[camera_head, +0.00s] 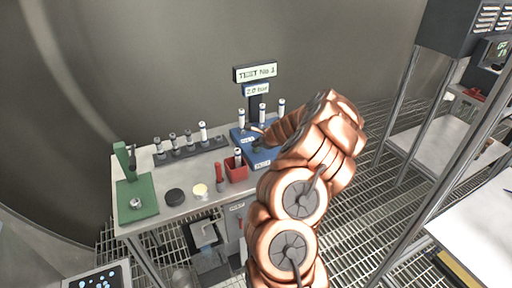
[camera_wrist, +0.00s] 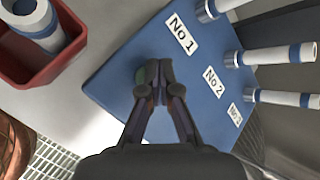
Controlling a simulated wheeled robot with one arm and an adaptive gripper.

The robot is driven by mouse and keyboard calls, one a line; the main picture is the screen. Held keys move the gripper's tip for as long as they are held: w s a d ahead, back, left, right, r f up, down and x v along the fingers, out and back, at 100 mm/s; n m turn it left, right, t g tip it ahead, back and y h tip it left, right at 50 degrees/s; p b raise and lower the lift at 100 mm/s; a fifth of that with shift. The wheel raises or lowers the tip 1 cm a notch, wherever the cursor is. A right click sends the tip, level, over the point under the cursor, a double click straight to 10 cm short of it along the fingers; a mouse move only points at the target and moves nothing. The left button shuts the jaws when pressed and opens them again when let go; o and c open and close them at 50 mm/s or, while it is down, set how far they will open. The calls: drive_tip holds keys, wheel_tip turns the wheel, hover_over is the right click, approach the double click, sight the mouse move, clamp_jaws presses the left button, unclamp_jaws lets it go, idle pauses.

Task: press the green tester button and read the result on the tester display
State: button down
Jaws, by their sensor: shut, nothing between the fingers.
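The blue tester base (camera_wrist: 120,60) fills the middle of the wrist view, with labels No 1, No 2 and a partly blurred third. In the head view the blue base (camera_head: 240,134) is partly hidden by my arm. The tester display (camera_head: 255,73) stands behind it and seems to read "TEST No 1", with "2.0 Bar" on a plate below.
Three white cylinders with blue bands (camera_wrist: 270,55) stand at the base. A red box (camera_wrist: 40,75) with another cylinder sits to the left. A dark rack (camera_head: 190,148) holds several cylinders. A green fixture (camera_head: 137,192) stands at the table's left. A steel shelf frame (camera_head: 400,110) is at right.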

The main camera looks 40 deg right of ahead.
sight(257, 149)
drive_tip(key=shift+r, duration=0.15)
drive_tip(key=shift+r+p, duration=2.55)
drive_tip(key=shift+r, duration=0.5)
drive_tip(key=shift+f, duration=0.1)
